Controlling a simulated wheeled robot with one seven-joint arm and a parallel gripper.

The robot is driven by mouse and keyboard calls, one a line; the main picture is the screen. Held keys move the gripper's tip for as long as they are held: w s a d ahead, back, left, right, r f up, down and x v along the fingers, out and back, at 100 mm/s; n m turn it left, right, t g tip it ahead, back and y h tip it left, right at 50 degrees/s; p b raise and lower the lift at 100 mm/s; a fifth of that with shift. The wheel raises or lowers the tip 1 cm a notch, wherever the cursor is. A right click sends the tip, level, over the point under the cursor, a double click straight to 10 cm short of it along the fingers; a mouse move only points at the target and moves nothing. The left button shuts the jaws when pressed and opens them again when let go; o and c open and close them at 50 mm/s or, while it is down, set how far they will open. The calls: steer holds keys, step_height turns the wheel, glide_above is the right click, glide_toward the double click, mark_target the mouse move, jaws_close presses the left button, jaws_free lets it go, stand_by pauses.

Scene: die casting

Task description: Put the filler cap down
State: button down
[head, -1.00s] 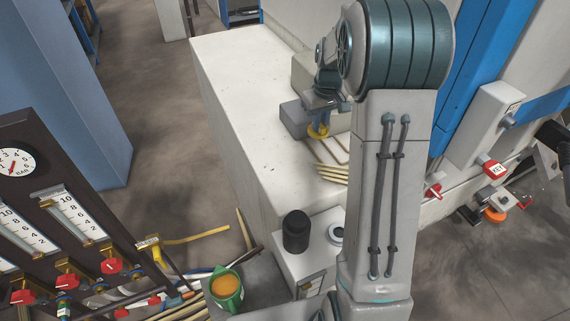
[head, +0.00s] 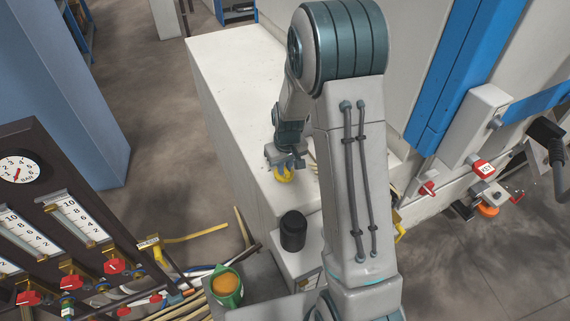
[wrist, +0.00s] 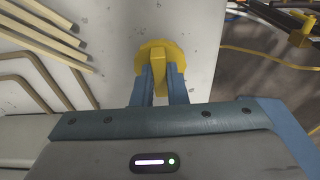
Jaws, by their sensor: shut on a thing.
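The filler cap (head: 284,177) is yellow and round with a raised grip bar. My gripper (head: 284,165) is shut on it. In the wrist view the two blue fingers of my gripper (wrist: 158,84) pinch the bar of the filler cap (wrist: 151,51), with the round flange beyond the fingertips. The cap is over the white top surface (head: 225,75), near its left edge. I cannot tell whether it touches the surface.
Several pale rods (wrist: 45,30) lie on the surface left of the cap in the wrist view. A black cylindrical container (head: 293,231) and a green cup with orange contents (head: 226,287) stand nearer. Bare white surface lies around the cap. A gauge panel (head: 60,215) stands at left.

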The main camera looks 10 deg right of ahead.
steer(key=shift+f, duration=0.1)
steer(key=shift+f, duration=0.1)
steer(key=c, duration=1.5)
jaws_free()
steer(key=shift+o, duration=0.2)
